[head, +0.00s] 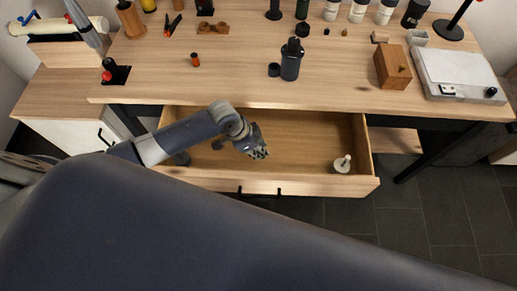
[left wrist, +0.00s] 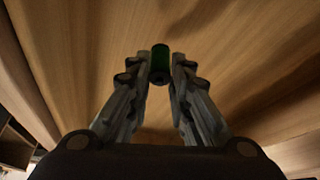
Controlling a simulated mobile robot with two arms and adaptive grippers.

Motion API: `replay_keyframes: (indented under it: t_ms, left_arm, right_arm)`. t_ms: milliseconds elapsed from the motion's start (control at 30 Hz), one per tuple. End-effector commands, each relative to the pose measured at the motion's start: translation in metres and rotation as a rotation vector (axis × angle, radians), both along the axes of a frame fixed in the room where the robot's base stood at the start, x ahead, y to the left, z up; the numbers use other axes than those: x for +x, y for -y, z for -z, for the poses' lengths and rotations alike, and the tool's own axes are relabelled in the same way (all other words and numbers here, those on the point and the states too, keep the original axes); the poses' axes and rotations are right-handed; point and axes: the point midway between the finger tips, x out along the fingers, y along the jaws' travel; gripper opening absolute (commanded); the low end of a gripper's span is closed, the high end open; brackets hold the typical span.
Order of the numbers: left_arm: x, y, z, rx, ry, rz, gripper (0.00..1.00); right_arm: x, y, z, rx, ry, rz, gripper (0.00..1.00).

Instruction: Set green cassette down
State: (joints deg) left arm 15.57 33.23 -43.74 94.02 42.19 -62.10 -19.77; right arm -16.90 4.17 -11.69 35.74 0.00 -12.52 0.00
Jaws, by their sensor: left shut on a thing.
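The green cassette (left wrist: 160,60) is a small dark green cylinder with a black end, seen in the left wrist view between my fingertips. My left gripper (left wrist: 159,76) is shut on it. In the head view my left gripper (head: 259,153) is over the open wooden drawer (head: 310,130), and the cassette cannot be made out there. In the wrist view, bare wood grain lies beyond the cassette; I cannot tell whether the cassette touches it. My right gripper is not in view.
A white knobbed piece (head: 343,164) stands at the drawer's right end; the drawer floor between is clear. The tabletop (head: 230,80) above holds a dark grinder (head: 291,60), a wooden box (head: 392,67), a white scale-like device (head: 458,73) and several bottles at the back.

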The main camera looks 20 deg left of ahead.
Motion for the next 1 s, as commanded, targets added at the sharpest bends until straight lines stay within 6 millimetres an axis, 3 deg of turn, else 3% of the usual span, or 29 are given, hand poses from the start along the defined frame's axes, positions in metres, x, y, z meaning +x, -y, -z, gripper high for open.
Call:
replay_keyframes:
  t_ms: [133, 500, 533, 600, 1000]
  left_arm:
    - [0.0, 0.0, 0.015, 0.001, 0.001, 0.0, 0.03]
    - [0.0, 0.0, 0.02, 0.001, 0.001, 0.001, 0.03]
    - [0.0, 0.0, 0.02, 0.001, 0.001, 0.001, 0.23]
    - [0.0, 0.0, 0.019, 0.001, 0.001, 0.001, 0.39]
    - [0.001, 0.0, 0.014, 0.0, 0.002, 0.0, 0.39]
  right_arm:
    - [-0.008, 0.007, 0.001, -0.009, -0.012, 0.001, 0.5]
    - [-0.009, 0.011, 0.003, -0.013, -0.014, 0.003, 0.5]
    - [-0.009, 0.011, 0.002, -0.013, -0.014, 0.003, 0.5]
    - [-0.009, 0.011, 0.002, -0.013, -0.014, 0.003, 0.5]
    - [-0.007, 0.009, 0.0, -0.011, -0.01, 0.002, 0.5]
